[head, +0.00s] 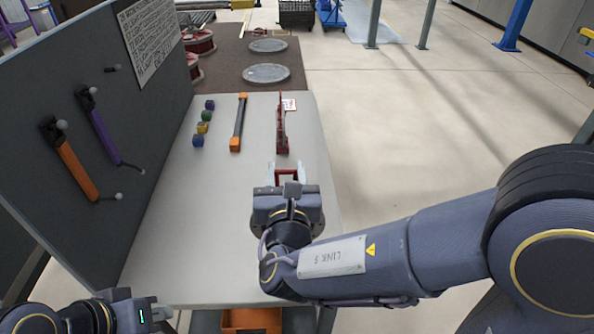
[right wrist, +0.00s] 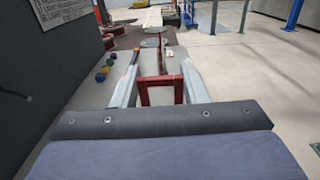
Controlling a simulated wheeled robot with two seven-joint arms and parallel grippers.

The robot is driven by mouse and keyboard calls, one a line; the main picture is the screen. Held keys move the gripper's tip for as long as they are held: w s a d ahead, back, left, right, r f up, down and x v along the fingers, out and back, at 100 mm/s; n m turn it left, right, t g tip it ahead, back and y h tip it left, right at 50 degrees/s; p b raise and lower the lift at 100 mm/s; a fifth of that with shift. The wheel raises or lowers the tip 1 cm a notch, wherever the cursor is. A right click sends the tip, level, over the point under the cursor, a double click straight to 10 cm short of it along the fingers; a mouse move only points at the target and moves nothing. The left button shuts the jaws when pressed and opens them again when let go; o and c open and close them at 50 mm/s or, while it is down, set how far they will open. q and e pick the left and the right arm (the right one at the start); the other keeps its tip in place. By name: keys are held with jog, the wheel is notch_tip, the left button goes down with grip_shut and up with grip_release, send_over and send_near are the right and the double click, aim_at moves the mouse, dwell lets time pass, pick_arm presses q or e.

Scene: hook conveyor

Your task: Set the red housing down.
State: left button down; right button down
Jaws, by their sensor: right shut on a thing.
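The red housing, a square-cornered red frame (head: 287,171), is between the fingers of my right gripper (head: 286,174) over the near-middle part of the table. In the right wrist view the red frame (right wrist: 144,92) spans the space between the two pale fingers of my right gripper (right wrist: 160,88), which is shut on it. Whether its underside touches the table cannot be told. My left gripper (head: 150,314) is low at the left corner of the head view, away from the housing; its fingers are not clear.
A tall red piece (head: 282,132) stands just beyond the housing. A grey panel (head: 90,105) with hung tools borders the left. The white table (head: 185,235) is bare at near left.

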jog(key=shift+w+a+f, duration=0.2)
jog(key=shift+w+f, duration=0.2)
jog(key=shift+f, duration=0.1)
jog(key=shift+w+a+f, duration=0.15)
jog(key=shift+w+f, duration=0.25)
jog(key=shift+f, duration=1.45)
jog(key=shift+f+b, duration=0.15)
jog(key=shift+b, duration=0.25)
jog(key=c, duration=1.3)
grip_release()
jog(key=shift+f, duration=0.25)
jog(key=o, duration=0.4)
jog(key=shift+r, duration=0.1)
jog(key=shift+o, duration=0.2)
